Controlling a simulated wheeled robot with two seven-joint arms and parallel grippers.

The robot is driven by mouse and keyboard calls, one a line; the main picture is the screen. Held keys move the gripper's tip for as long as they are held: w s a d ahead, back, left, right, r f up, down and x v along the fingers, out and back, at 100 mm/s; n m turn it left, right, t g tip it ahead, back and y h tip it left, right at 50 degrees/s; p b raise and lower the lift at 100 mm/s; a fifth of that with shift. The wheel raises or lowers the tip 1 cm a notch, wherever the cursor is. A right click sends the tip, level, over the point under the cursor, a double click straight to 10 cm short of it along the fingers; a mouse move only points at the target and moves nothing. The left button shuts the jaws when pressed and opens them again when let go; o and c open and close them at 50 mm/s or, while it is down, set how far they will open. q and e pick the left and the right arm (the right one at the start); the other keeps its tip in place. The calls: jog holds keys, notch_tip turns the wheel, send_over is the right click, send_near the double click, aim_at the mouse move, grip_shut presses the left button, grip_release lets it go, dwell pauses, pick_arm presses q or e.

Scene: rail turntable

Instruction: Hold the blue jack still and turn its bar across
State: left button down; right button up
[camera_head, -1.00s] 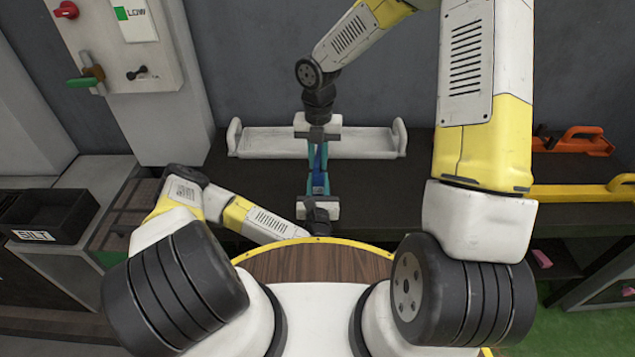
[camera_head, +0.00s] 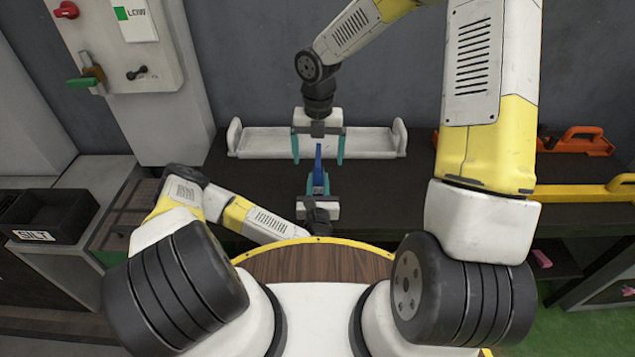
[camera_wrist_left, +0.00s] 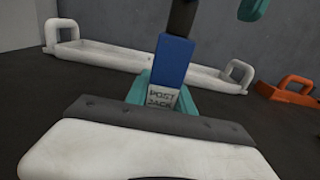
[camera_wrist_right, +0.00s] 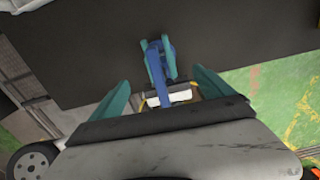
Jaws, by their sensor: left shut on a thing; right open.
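The blue jack (camera_head: 318,178) is on the dark bench in the head view. In the left wrist view its blue post (camera_wrist_left: 173,62) stands above a pale block marked POST JACK (camera_wrist_left: 162,98). My left gripper (camera_head: 317,186) is shut on its lower part, teal fingers on either side. My right gripper (camera_head: 318,150) is open beyond the jack, its fingers wide apart and clear of it. In the right wrist view the blue part (camera_wrist_right: 156,72) shows between and beyond the open fingers.
A white tray (camera_head: 245,143) with end handles lies behind, close to my right gripper. An orange tool (camera_head: 580,140) and a yellow handle (camera_head: 590,190) lie on the right. A black SILT bin (camera_head: 50,215) and a wall control box (camera_head: 115,50) are on the left.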

jog(key=shift+r, duration=3.2)
pick_arm(q)
jog(key=c, duration=1)
grip_release()
